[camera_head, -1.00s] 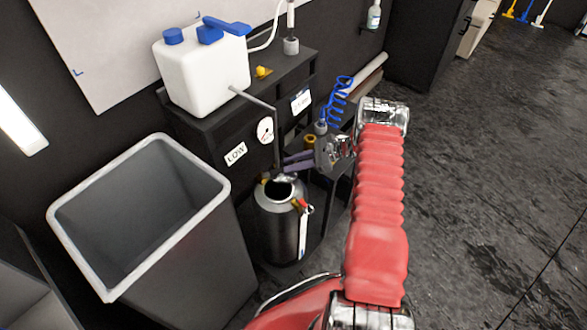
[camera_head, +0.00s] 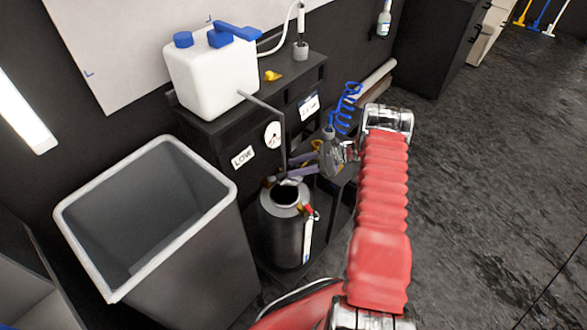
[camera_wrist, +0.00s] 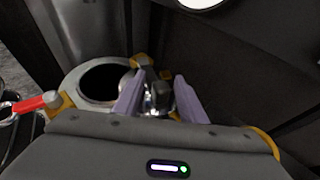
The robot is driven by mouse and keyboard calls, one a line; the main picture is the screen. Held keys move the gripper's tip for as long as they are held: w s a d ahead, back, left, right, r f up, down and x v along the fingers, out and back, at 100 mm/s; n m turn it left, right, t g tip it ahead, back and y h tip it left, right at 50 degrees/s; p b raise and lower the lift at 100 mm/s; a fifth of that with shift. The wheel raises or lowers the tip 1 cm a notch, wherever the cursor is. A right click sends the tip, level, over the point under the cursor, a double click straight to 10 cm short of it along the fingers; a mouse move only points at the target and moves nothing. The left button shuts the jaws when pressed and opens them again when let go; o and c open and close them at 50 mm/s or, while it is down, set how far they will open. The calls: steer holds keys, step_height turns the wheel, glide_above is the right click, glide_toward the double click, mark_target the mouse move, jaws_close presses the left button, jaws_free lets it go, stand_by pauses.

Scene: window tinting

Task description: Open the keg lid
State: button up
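The keg (camera_head: 281,237) is a dark grey metal cylinder with a lighter top, upright on the low shelf. Its round mouth shows dark and uncovered in the head view, and again in the wrist view, where the keg's pale top (camera_wrist: 72,85) surrounds it. My gripper (camera_head: 291,168) is just behind and above the mouth. In the wrist view its two purple fingers (camera_wrist: 160,88) stand apart beside the mouth. A shiny metal part with a dark knob (camera_wrist: 161,97), perhaps the lid, sits between them; contact with the fingers is unclear.
A grey open bin (camera_head: 150,215) stands close left of the keg. A black cabinet (camera_head: 225,140) rises behind, with a white tank (camera_head: 210,82) on top, a gauge (camera_head: 272,135) and a blue coiled hose (camera_head: 345,108). The floor at right is clear.

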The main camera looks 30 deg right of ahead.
steer(key=shift+d, duration=0.1)
steer(key=shift+s+d+r, duration=0.2)
steer(key=shift+d+r, duration=0.05)
steer(key=shift+d, duration=0.25)
steer(key=v, duration=1.2)
steer(key=shift+d, duration=0.2)
steer(key=shift+s+r, duration=0.1)
steer(key=shift+r, duration=0.05)
steer(key=shift+c, duration=0.3)
